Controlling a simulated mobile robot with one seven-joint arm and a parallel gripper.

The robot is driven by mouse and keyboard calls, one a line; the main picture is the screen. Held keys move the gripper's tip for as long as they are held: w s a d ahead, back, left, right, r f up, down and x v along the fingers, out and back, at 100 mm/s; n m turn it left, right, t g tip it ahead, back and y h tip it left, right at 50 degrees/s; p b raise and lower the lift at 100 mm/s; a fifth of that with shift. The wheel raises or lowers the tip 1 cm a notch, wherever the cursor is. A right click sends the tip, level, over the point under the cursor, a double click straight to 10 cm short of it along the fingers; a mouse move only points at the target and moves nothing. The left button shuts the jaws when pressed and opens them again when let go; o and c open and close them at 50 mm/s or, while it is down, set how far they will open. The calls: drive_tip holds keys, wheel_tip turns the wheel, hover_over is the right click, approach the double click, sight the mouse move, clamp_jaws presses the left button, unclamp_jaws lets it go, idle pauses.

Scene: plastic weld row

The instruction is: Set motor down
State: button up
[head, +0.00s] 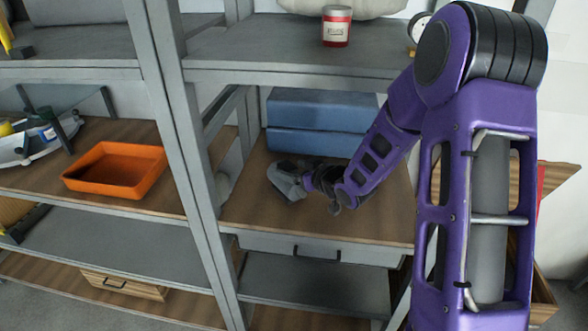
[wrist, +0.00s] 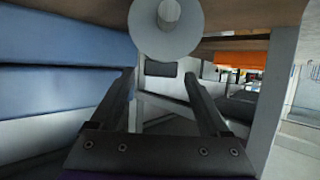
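The motor (wrist: 152,40) shows in the wrist view as a pale grey round body with a short shaft facing me, at the top centre, against the wooden shelf board. My gripper (wrist: 162,76) has its two dark fingers spread apart, with background visible between them. The motor lies at the fingertips' upper side in the picture; whether they touch it I cannot tell. In the head view my gripper (head: 306,184) is low over the wooden shelf (head: 250,208). A grey shape (head: 284,181) at its end looks like the motor, partly hidden.
Blue boxes (head: 318,108) are stacked behind my gripper and show at the left in the wrist view (wrist: 60,80). Upright posts divide off an orange tray (head: 112,168). Bare wood lies in front.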

drive_tip(key=shift+r, duration=0.25)
drive_tip(key=p+v, duration=0.1)
drive_tip(key=v, duration=1.1)
drive_tip(key=shift+a+f, duration=0.1)
drive_tip(key=shift+f, duration=0.15)
